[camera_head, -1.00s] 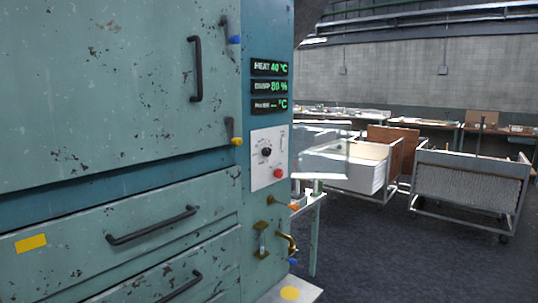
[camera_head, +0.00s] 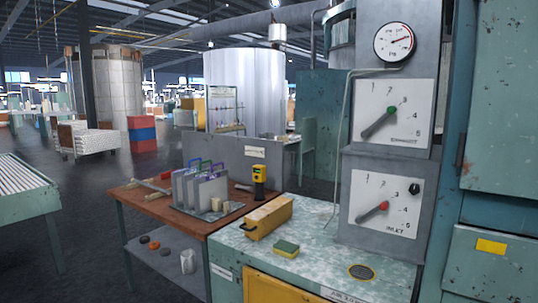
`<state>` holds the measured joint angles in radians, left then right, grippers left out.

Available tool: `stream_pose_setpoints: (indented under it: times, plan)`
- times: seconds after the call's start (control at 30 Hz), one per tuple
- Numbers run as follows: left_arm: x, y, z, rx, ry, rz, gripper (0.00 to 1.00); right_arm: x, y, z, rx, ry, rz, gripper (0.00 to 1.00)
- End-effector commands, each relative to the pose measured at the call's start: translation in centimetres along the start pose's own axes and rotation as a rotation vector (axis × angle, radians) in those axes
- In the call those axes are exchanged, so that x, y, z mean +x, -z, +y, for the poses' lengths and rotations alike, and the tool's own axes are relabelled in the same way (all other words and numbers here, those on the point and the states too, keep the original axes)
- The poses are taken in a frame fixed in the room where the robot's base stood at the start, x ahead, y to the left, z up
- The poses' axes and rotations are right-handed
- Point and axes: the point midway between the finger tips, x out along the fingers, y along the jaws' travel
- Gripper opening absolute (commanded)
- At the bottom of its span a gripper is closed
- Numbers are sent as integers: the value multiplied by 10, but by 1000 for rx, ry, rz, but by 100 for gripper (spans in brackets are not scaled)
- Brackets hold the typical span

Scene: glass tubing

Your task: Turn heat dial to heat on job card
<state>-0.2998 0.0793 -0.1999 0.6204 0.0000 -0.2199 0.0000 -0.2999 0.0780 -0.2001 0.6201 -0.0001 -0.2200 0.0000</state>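No dial marked heat and no job card can be made out now. Two white dial plates stand on a grey column at the right. The upper dial plate (camera_head: 392,112) has a pointer with a green hub, turned toward the lower left. The lower dial plate (camera_head: 382,203) has a similar pointer with a red hub and a small black knob at its upper right; its lettering looks like "INLET". Neither of my grippers is in view.
The worn teal cabinet (camera_head: 500,265) with a yellow label fills the right edge. A counter (camera_head: 310,262) below the dials holds a yellow box (camera_head: 268,217) and a sponge (camera_head: 286,248). A wooden bench (camera_head: 160,209) with a rack adjoins it. Open floor (camera_head: 95,200) lies left.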

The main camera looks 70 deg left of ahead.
Motion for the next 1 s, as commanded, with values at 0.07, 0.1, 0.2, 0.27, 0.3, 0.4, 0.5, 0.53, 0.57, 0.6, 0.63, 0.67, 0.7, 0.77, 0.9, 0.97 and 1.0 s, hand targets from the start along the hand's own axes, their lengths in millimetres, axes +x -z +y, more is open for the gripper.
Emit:
stream_pose_setpoints:
  times: [0.07,0.1,0.2,0.27,0.3,0.4,0.5,0.53,0.57,0.6,0.63,0.67,0.7,0.77,0.9,0.97,1.0]
  plan:
    - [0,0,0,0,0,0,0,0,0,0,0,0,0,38]
    - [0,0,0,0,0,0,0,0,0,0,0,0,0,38]
    - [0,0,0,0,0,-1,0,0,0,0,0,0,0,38]
    - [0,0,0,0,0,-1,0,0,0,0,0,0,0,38]
    - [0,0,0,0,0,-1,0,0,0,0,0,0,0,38]
    - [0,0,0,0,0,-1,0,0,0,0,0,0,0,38]
    - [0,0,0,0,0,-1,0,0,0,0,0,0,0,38]
    - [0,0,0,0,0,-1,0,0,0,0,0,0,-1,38]
    - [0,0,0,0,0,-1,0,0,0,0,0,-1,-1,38]
    - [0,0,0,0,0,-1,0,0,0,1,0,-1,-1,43]
    - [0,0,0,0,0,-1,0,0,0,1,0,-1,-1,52]
    - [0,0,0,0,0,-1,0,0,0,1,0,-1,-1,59]
    - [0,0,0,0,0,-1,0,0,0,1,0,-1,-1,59]
    - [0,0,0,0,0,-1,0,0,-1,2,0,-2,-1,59]
    - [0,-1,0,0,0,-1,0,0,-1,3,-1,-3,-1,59]
    - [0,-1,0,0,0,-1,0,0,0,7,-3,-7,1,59]
    - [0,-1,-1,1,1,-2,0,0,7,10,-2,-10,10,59]
